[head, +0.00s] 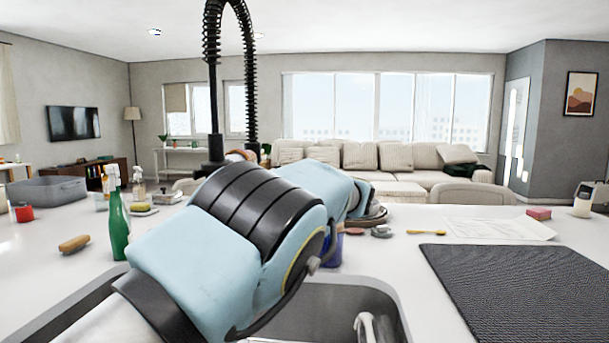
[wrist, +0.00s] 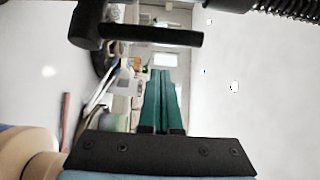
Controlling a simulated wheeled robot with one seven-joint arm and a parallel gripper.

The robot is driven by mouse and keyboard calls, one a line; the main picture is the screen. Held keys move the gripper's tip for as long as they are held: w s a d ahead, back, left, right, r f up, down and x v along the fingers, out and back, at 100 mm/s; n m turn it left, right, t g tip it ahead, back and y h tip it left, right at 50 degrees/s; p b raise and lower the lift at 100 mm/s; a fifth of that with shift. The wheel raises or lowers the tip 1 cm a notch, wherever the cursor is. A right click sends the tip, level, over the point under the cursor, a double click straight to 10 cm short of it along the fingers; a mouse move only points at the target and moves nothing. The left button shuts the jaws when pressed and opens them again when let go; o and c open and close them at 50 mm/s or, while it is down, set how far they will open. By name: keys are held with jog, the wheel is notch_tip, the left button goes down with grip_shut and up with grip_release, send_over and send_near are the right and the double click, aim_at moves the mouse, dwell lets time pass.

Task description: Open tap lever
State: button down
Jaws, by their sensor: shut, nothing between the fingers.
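The black tap (head: 213,100) rises behind the sink in the head view, with a spring hose arching over its top. My arm hides its lower part and my gripper in that view. In the wrist view, a black bar-shaped part of the tap (wrist: 150,36), which looks like the lever, crosses the upper picture from a thicker black piece at left. My gripper (wrist: 160,73) shows there as two green fingers, shut side by side and empty. The fingertips appear just below the bar in the picture, with a small gap between. I cannot tell the depth between them.
The sink (head: 370,290) lies in front, partly covered by my arm. A green bottle (head: 119,225) and a brush-like wooden item (head: 74,244) stand or lie on the left counter. A dark ribbed mat (head: 510,290) lies at right. The spring hose (wrist: 285,8) crosses the wrist view's top right.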

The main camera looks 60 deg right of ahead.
jog(key=shift+w+a+p, duration=0.45)
jog(key=shift+a+p, duration=0.1)
jog(key=shift+a, duration=0.1)
jog(key=shift+w+a+p, duration=0.45)
jog(key=shift+a+p, duration=0.1)
jog(key=shift+a, duration=0.1)
